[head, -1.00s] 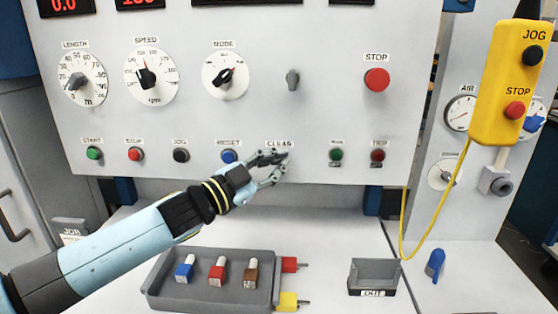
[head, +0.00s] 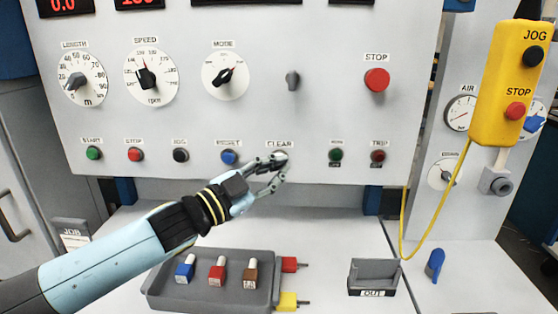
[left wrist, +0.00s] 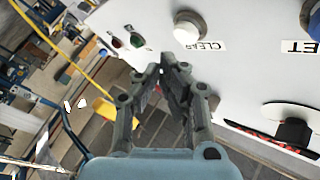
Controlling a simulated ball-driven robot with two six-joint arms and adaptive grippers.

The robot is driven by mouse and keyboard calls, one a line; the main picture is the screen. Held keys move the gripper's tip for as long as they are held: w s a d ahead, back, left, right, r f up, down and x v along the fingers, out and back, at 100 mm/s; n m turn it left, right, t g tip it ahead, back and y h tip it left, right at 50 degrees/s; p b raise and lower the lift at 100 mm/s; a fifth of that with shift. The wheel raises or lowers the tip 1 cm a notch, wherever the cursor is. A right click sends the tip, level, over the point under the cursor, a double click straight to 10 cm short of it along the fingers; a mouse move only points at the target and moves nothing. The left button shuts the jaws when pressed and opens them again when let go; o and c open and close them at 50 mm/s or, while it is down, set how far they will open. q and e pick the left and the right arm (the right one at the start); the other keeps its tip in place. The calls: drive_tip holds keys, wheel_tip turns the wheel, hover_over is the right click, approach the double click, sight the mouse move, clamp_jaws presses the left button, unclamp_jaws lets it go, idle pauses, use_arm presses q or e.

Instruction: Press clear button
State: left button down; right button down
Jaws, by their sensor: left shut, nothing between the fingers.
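The CLEAR label (head: 280,144) is on the lower row of the grey control panel. The button under it is mostly hidden behind my left gripper (head: 279,165) in the head view. In the left wrist view the clear button (left wrist: 189,27) is a white round cap in a dark ring, beside its label. My left gripper is shut and empty, and its fingertips (left wrist: 172,62) lie just short of the button in that view. I cannot tell in the head view whether they touch it. My right gripper is not in view.
The blue RESET button (head: 229,157) sits just left, and the green (head: 336,155) and red TRIP (head: 378,156) lamps or buttons sit to the right. A grey tray (head: 160,297) with coloured pieces and an OUT bin (head: 374,274) stand below. A yellow pendant (head: 500,120) hangs at right.

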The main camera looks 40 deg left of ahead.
use_arm(q)
drive_tip(key=shift+s+d, duration=0.55)
drive_tip(key=shift+s, duration=0.35)
drive_tip(key=shift+s+d, duration=0.5)
drive_tip(key=shift+s, duration=0.35)
